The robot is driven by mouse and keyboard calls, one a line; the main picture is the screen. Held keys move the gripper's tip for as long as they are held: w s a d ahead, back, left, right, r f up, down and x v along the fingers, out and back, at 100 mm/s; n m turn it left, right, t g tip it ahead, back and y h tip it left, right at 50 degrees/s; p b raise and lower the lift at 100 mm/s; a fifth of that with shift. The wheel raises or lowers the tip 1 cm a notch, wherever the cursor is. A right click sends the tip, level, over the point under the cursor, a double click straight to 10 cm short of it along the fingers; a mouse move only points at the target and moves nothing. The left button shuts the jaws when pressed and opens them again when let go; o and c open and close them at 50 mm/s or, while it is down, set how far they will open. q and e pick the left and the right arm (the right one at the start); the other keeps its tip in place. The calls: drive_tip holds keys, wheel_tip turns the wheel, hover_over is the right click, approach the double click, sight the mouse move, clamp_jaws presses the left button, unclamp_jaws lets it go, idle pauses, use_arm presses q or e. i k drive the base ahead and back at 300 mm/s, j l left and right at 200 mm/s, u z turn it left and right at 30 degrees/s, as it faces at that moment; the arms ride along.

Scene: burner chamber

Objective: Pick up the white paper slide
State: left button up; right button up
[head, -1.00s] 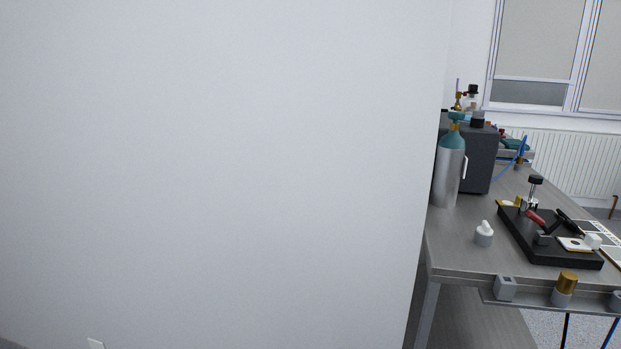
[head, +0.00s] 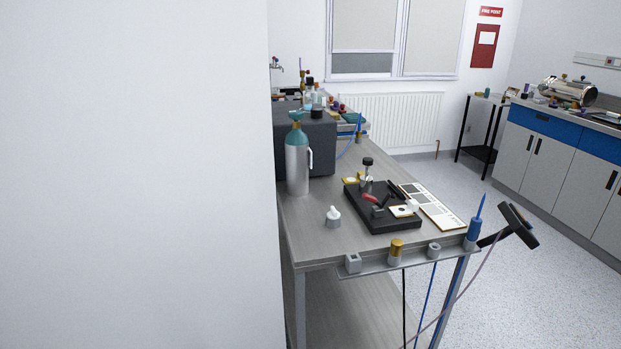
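A white sheet with grey printed patches (head: 434,205) lies flat on the grey table, along its right edge beside a black tray; it may be the paper slide, but I cannot be sure. A small white square piece with a yellow edge (head: 403,211) sits on the black tray (head: 384,222). Neither of my grippers is in the head view.
The grey table (head: 312,243) has a teal-topped cylinder (head: 297,165), a dark box (head: 322,150) and a small white-grey knob-like object (head: 333,217). A white wall (head: 130,180) fills the left. Speckled floor (head: 540,270) is open at the right, before the cabinets (head: 560,160).

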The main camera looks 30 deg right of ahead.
sight(413, 207)
drive_tip(key=z, duration=1.45)
